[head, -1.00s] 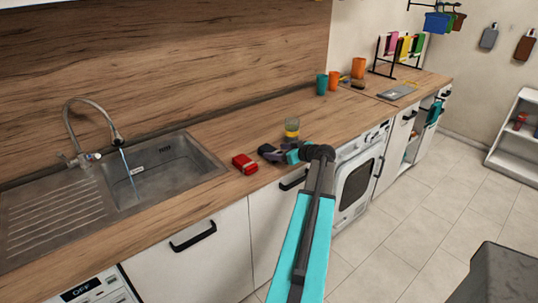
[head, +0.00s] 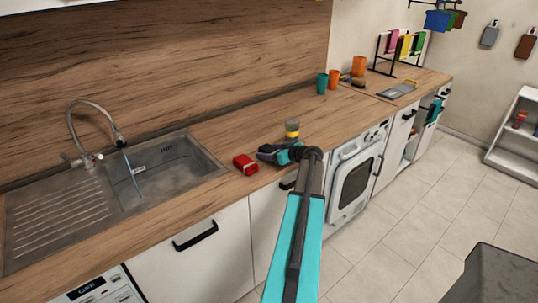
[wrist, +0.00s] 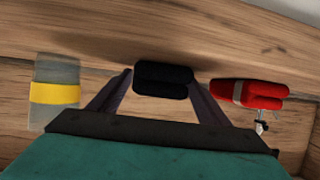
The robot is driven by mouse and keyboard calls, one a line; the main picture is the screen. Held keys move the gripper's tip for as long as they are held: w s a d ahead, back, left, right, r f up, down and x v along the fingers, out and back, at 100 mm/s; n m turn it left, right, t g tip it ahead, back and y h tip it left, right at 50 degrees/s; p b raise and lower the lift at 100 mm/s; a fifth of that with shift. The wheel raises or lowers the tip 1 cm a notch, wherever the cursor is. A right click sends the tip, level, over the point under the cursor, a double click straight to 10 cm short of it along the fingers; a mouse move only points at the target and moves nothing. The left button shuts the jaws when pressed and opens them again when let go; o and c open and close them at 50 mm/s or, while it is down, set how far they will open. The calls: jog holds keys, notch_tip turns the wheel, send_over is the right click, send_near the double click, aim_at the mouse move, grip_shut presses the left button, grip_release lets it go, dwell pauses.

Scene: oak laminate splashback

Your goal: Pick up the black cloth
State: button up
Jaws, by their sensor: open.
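The black cloth (wrist: 163,79) lies folded on the wooden worktop, in the upper middle of the wrist view. My gripper (wrist: 161,86) is open, with one finger on each side of the cloth's near part. I cannot tell whether either finger touches it. In the head view my gripper (head: 268,152) is low over the worktop's front edge, between the red cloth and the yellow-banded glass. I cannot make out the black cloth there; the gripper and arm seem to cover it.
A folded red cloth (wrist: 249,94) lies close by on the right in the wrist view. A yellow-banded glass (wrist: 56,93) is on the left. Cups (head: 322,83) stand further back; worktop between is clear.

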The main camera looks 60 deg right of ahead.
aim_at(270, 150)
jog(key=shift+c, duration=0.4)
jog(key=c, duration=1.1)
jog(key=shift+o, duration=0.2)
jog(key=shift+r, duration=0.1)
jog(key=shift+r+b, duration=0.9)
jog(key=shift+r, duration=0.45)
jog(key=shift+s+a+r, duration=0.1)
jog(key=shift+a+r, duration=0.05)
jog(key=shift+r, duration=0.15)
jog(key=s+a+r+b, duration=0.1)
jog(key=s+a+b, duration=0.4)
jog(key=a, duration=0.8)
jog(key=s, duration=0.3)
jog(key=shift+a+r, duration=0.15)
jog(key=shift+r, duration=0.1)
jog(key=shift+s, duration=0.1)
